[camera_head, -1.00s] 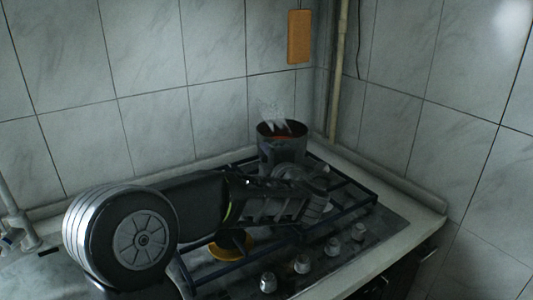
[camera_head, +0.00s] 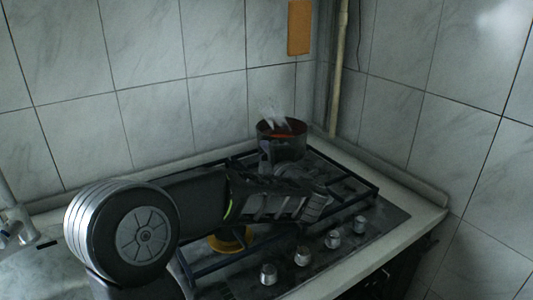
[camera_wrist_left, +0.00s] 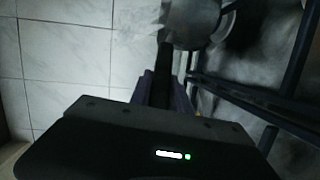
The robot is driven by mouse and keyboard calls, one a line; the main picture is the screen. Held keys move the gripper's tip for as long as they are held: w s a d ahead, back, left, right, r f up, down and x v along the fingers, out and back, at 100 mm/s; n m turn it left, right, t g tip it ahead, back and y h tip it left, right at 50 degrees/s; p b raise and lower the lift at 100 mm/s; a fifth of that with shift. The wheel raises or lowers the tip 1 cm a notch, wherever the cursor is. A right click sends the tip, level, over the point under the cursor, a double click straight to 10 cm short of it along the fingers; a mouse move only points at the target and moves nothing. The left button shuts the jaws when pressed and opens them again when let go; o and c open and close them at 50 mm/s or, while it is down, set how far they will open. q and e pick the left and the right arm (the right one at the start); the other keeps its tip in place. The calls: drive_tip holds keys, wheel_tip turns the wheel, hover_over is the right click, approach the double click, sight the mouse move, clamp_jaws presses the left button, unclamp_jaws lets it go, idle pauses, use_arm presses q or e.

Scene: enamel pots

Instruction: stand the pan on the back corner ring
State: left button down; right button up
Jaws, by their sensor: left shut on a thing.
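The pan (camera_head: 284,147) is a dark, deep pot with reddish contents and pale steam above it. It is at the back corner of the hob (camera_head: 384,226). Its underside is partly hidden behind my gripper, so I cannot tell whether it touches the grate. In the left wrist view the pan (camera_wrist_left: 195,24) is at the top, with its dark handle (camera_wrist_left: 164,57) running down between my fingers. My left gripper (camera_wrist_left: 165,88) is shut on that handle; in the head view its fingers (camera_head: 265,151) are beside the pan. My right gripper is out of view.
Dark grate bars (camera_head: 350,175) cross the hob. A yellow ring (camera_head: 229,239) shows under my left arm. Several metal knobs (camera_head: 302,256) line the front edge. Tiled walls (camera_head: 210,100) close in behind and to the right. A beige pipe (camera_head: 338,70) runs down the corner.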

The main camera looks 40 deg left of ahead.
use_arm(q)
drive_tip(key=shift+f+b, duration=0.2)
drive_tip(key=shift+b, duration=0.15)
drive_tip(key=c, duration=1.3)
unclamp_jaws()
drive_tip(key=shift+o, duration=0.8)
drive_tip(key=shift+f, duration=0.1)
drive_tip(key=shift+s+f, duration=0.1)
drive_tip(key=shift+f, duration=0.1)
drive_tip(key=v, duration=0.8)
drive_tip(key=shift+r, duration=0.15)
